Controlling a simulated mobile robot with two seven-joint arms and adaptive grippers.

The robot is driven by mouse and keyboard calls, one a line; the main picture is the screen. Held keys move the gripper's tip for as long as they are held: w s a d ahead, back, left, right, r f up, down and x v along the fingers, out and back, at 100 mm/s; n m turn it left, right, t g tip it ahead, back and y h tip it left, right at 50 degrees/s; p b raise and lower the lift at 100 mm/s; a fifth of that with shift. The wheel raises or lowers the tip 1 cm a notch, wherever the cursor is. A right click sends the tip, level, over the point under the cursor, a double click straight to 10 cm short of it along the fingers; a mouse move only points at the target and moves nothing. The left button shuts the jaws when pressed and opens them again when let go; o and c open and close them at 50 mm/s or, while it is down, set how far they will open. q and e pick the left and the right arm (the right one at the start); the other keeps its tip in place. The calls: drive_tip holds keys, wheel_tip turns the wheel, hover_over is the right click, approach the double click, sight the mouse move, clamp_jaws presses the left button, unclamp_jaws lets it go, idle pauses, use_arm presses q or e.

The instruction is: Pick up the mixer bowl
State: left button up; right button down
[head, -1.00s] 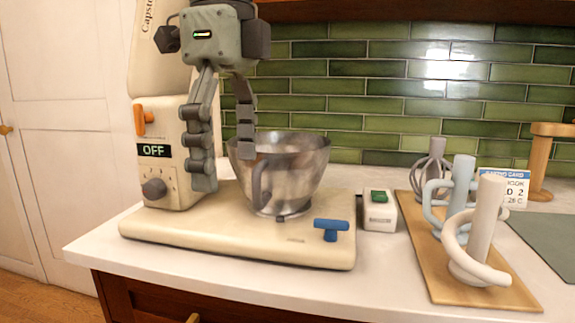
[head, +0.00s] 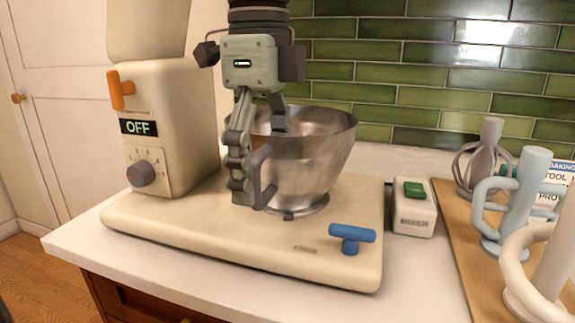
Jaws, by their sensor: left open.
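The mixer bowl (head: 318,165) is a shiny steel bowl with a dark side handle (head: 261,172). It stands upright on the cream base (head: 230,231) of the stand mixer (head: 172,115). My left gripper (head: 259,165) points down at the bowl's left side, with its fingers apart. One finger is in front of the bowl's left side, close to the handle, and the other is at the bowl's rim. I cannot tell whether either finger touches the bowl. My right gripper is not in view.
The mixer shows OFF, with an orange lever (head: 122,89) and a knob. A blue lever (head: 351,238) sits at the base's front right. A small box with a green button (head: 414,206) and a wooden board (head: 462,240) with mixer tools stand to the right.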

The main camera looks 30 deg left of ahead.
use_arm(q)
drive_tip(key=shift+f, duration=0.65)
drive_tip(key=shift+r, duration=0.1)
drive_tip(key=c, duration=2)
drive_tip(key=shift+r, duration=0.15)
clamp_jaws()
